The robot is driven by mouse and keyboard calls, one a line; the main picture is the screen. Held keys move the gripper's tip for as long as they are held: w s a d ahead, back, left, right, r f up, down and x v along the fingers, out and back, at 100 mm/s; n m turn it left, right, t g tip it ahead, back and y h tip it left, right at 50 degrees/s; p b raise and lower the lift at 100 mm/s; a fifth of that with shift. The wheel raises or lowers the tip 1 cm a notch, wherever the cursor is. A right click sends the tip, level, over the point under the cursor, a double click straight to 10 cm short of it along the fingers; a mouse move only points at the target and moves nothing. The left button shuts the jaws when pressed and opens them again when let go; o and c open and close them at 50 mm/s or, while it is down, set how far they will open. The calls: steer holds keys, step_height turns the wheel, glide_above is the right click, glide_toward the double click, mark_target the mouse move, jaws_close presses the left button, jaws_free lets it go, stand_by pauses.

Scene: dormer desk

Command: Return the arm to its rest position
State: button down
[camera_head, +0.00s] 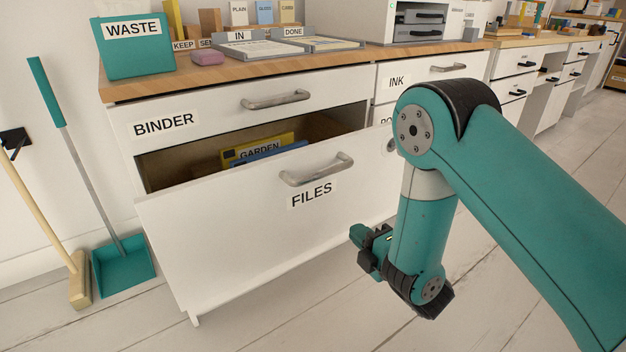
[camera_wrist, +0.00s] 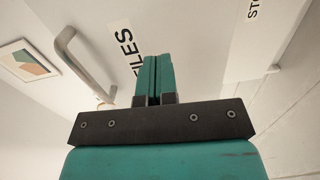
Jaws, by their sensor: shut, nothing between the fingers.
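My arm reaches in from the right in the head view, teal with dark joints, its forearm hanging down in front of the drawers. My gripper (camera_head: 362,240) points left, just in front of the FILES drawer's face and right of its handle. In the wrist view my gripper (camera_wrist: 158,62) shows its two teal fingers together, with nothing between them. The FILES drawer (camera_head: 255,235) is pulled open, and its front also fills much of the wrist view (camera_wrist: 110,25).
Inside the drawer are a yellow GARDEN folder (camera_head: 238,149) and a blue one (camera_head: 268,153). Above is the shut BINDER drawer (camera_head: 215,112). A teal dustpan (camera_head: 124,268) and a broom (camera_head: 78,280) stand at the left. The wooden floor below my arm is clear.

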steer(key=d+r+m+g+h+p, duration=0.4)
steer(key=r+m+h, duration=0.2)
steer(key=r+m, duration=0.65)
steer(key=s+r+m+g+p, duration=0.1)
steer(key=s+r+g+p, duration=0.1)
steer(key=s+r+g, duration=0.5)
steer(key=s+a+r+m+y+p, duration=0.15)
steer(key=s+r, duration=0.25)
steer(key=s, duration=0.7)
steer(key=s+r+m+g+p, duration=0.2)
steer(key=s+r+g, duration=0.3)
steer(key=s, duration=0.5)
step_height(320, 180, up, 38)
steer(key=p, duration=3.7)
steer(key=shift+w+t, duration=0.15)
steer(key=shift+t, duration=0.15)
steer(key=shift+d, duration=0.15)
